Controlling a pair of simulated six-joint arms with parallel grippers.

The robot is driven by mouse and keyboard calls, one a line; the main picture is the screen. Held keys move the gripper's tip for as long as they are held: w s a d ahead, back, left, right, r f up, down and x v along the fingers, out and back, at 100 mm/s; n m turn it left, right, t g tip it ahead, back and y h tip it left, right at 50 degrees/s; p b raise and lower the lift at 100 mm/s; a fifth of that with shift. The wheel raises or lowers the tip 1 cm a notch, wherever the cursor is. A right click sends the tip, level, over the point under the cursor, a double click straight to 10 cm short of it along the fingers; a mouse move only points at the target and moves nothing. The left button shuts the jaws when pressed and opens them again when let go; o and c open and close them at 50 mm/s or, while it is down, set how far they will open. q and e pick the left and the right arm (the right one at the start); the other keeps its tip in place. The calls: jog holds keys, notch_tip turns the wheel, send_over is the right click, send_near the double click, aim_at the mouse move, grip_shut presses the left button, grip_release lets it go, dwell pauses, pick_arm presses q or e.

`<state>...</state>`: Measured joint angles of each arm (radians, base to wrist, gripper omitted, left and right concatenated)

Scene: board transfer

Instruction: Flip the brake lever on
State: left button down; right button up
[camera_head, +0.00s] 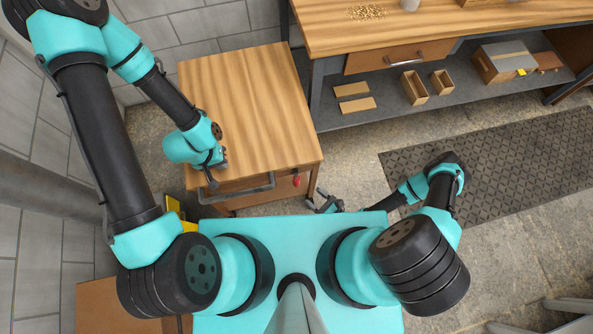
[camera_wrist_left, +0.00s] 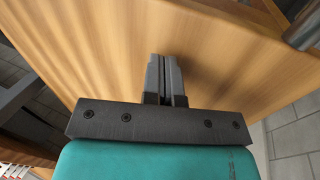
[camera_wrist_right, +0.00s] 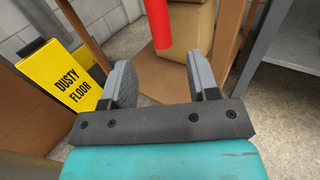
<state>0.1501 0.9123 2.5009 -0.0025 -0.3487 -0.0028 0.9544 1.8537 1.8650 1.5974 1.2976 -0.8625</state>
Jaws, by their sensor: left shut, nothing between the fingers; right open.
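The red brake lever (camera_head: 297,181) shows as a small red piece on the front side of the wooden cart (camera_head: 240,90), right of its metal handle bar (camera_head: 245,188). In the right wrist view the red lever (camera_wrist_right: 158,22) comes down from the top edge, ahead of the fingers and in line with the gap between them. My right gripper (camera_head: 325,204) is open and empty, below and right of the lever, apart from it; its fingers also show in the right wrist view (camera_wrist_right: 162,76). My left gripper (camera_head: 212,178) is shut and empty by the cart's front left, near the handle's left end.
A workbench (camera_head: 430,25) with a lower shelf of boxes stands right of the cart. A dark floor mat (camera_head: 490,160) lies in front of it.

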aim_at(299, 184)
jog(key=shift+x, duration=4.9)
grip_shut()
